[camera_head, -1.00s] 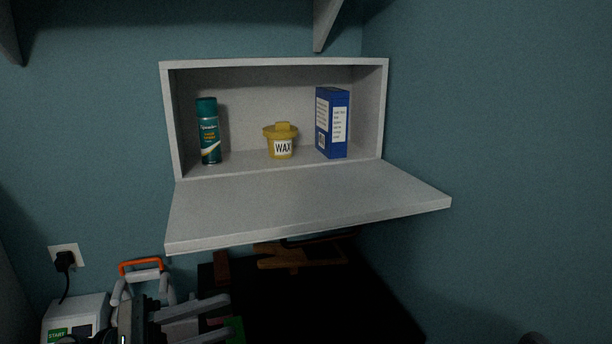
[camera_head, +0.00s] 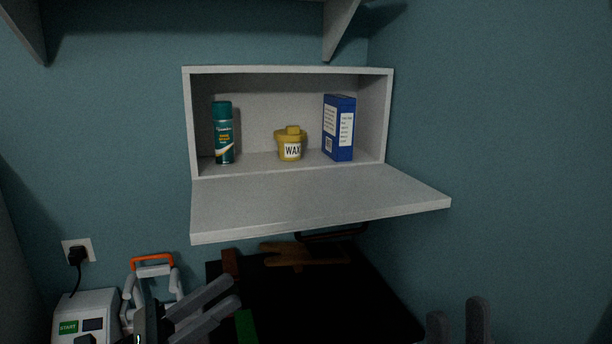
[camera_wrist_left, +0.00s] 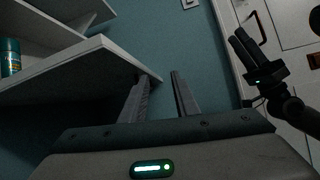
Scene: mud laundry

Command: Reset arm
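My left gripper (camera_head: 235,290) is at the lower left of the head view, below the lowered cabinet door. Its two grey fingers are apart with nothing between them, which the left wrist view (camera_wrist_left: 160,76) also shows. My right gripper (camera_head: 457,308) is at the bottom right edge of the head view, fingers pointing up, apart and empty. It also shows at the upper right of the left wrist view (camera_wrist_left: 236,36). The wall cabinet (camera_head: 187,125) is open, its door (camera_head: 310,202) lowered flat. Inside are a green spray can (camera_head: 223,135), a yellow wax tub (camera_head: 290,148) and a blue box (camera_head: 339,128).
A white device with a START label (camera_head: 85,318) and an orange-handled grey item (camera_head: 153,264) stand at the lower left. A brown wooden object (camera_head: 300,254) lies on the dark surface (camera_head: 320,295) below the door. A shelf bracket (camera_head: 340,28) hangs above the cabinet.

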